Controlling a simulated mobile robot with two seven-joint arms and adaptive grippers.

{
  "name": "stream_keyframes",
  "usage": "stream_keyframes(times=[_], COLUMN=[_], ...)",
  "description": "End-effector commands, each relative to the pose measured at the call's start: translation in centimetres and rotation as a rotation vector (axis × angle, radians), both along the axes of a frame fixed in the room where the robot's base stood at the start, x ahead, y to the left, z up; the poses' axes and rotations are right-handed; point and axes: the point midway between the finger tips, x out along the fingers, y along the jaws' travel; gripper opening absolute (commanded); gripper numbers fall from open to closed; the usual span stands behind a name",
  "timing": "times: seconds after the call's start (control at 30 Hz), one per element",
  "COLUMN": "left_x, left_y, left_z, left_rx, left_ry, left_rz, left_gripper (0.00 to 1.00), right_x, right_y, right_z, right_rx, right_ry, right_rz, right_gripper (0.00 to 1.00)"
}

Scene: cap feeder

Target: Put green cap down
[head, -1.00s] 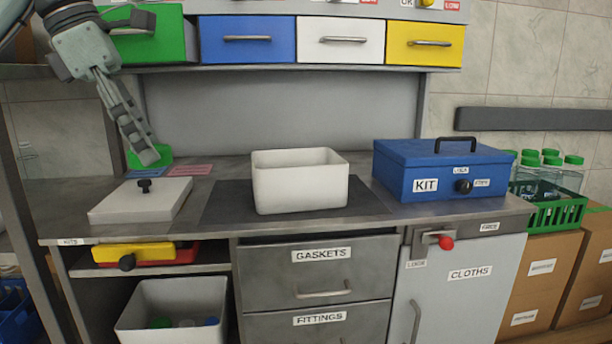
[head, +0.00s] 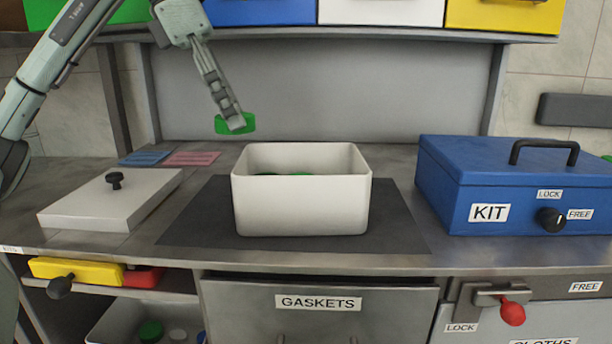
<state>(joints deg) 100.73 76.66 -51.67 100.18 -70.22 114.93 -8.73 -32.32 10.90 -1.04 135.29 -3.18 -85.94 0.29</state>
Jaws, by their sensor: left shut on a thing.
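My left gripper (head: 235,121) points down and is shut on a green cap (head: 221,124). It holds the cap in the air, behind and a little left of the white open box (head: 302,207), above the level of its rim. The fingers hide part of the cap. The box stands on a dark mat (head: 196,224). Inside it, over the front rim, a bit of something green and something dark show; the rest is hidden. My right gripper is not in view.
A white lid (head: 97,205) with a black knob lies left of the mat. Blue and pink cloths (head: 192,158) lie behind it. A blue KIT case (head: 488,206) stands on the right. Coloured drawers (head: 380,11) hang above the bench. The mat around the box is clear.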

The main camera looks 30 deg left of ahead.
Motion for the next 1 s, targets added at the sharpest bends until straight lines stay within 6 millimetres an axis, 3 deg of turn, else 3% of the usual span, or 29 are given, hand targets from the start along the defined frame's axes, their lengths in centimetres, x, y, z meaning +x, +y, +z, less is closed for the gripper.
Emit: stream_keyframes(times=[0.03, 0.43, 0.6, 0.83, 1.0], left_x=[0.7, 6.6, 7.3, 7.3, 7.3], left_y=[-0.7, -6.2, -6.8, -6.7, -6.8], left_z=[-1.3, -5.5, -6.4, -9.6, -10.1], left_rx=[0.0, 0.0, 0.0, -0.001, -0.001], left_ry=[0.003, 0.002, 0.002, 0.001, 0.0], left_rz=[-0.005, -0.002, 0.001, 0.003, 0.0], left_gripper=[0.39, 0.39, 0.39, 0.39, 0.39], right_x=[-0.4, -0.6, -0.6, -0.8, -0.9], right_y=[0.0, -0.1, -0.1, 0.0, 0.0], right_z=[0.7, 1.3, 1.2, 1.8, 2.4], right_rx=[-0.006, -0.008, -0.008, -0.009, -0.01], right_ry=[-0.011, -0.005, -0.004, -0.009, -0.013], right_rz=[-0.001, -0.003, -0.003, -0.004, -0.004], right_gripper=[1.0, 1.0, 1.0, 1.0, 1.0])
